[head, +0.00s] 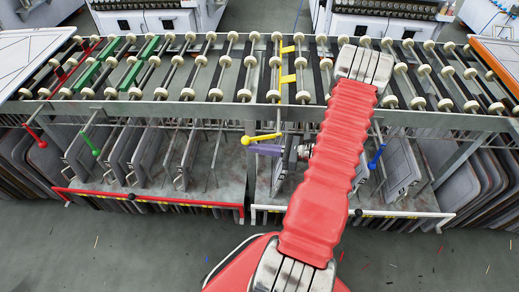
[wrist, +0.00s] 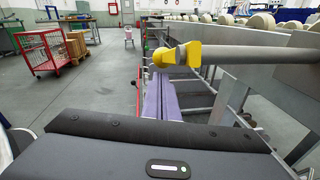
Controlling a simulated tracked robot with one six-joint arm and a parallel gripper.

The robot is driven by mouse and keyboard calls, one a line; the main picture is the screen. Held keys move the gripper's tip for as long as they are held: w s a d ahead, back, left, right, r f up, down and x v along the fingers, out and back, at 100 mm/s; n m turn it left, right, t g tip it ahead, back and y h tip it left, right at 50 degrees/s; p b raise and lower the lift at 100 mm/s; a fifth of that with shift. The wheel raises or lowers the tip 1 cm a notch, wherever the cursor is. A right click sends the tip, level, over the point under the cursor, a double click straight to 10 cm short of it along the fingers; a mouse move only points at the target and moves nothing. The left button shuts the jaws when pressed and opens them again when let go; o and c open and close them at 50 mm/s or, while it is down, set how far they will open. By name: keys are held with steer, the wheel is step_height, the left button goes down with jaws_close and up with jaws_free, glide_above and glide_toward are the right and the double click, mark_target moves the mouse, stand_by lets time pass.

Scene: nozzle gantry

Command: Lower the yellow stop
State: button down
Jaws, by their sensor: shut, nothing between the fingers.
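The yellow stop (head: 288,79) shows as yellow plates among the conveyor rollers, right of centre in the head view. Its yellow lever (head: 262,138) sticks out left from below the front rail and ends in a round knob. In the wrist view the yellow lever (wrist: 188,55) sits at the end of a grey rod, knob facing left. My gripper (head: 254,149) has purple fingers, shut and empty, just below the lever in the head view. In the wrist view the fingers (wrist: 158,88) lie together below the knob; I cannot tell whether they touch it.
A green lever (head: 91,146) and a red lever (head: 34,135) hang at left, a blue lever (head: 376,157) at right. Grey panels (head: 180,160) stand in racks under the conveyor. A red cart (wrist: 42,52) stands far off.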

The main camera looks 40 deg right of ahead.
stand_by(0.5)
steer(key=s+d+f, duration=0.6)
steer(key=s, duration=0.4)
steer(key=shift+f, duration=0.1)
stand_by(0.7)
